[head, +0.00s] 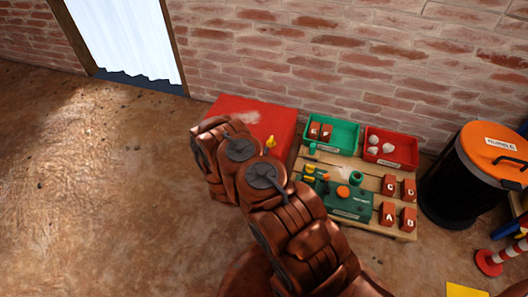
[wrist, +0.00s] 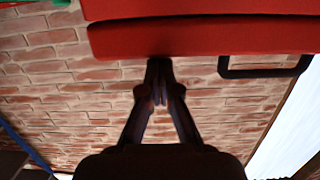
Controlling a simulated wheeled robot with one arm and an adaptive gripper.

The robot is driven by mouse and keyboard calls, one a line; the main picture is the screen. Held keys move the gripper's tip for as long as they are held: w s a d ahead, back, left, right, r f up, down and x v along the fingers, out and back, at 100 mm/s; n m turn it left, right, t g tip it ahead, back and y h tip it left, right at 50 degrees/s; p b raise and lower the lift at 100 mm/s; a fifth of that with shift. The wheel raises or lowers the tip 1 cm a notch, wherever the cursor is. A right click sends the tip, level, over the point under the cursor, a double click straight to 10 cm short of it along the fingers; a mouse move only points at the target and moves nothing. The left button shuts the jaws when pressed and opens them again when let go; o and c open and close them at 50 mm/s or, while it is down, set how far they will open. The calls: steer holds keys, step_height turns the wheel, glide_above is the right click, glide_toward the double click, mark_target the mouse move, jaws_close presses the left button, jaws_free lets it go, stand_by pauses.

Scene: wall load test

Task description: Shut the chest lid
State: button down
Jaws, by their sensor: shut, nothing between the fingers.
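The red chest (head: 265,112) stands against the brick wall in the head view, partly hidden behind my arm. In the wrist view two red parts of it show at the top, a thin upper band (wrist: 180,9) and a thicker panel (wrist: 200,38) with a black handle (wrist: 265,72). I cannot tell which part is the lid, or how far it is open. My gripper (wrist: 158,72) is shut and empty, its tips close to the panel's edge; contact cannot be told. In the head view my arm hides the fingertips.
Right of the chest, a low wooden table (head: 392,230) holds a green tray (head: 345,133), a red tray (head: 400,158), a green toy engine (head: 350,202) and lettered blocks (head: 407,190). A black bin with an orange lid (head: 490,150) stands further right. The left floor is clear.

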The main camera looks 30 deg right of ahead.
steer(key=shift+s+a+f+y, duration=0.15)
steer(key=shift+s+f, duration=0.15)
steer(key=shift+f, duration=0.25)
steer(key=shift+s+a+f+y, duration=0.15)
steer(key=shift+s+f, duration=0.1)
steer(key=shift+f, duration=0.3)
step_height(320, 180, up, 5)
steer(key=p, duration=0.3)
steer(key=s+a+f+p, duration=0.1)
steer(key=s+a+f, duration=0.1)
steer(key=s+a, duration=0.2)
steer(key=shift+s+a, duration=0.4)
steer(key=shift+a, duration=1)
steer(key=shift+f, duration=0.1)
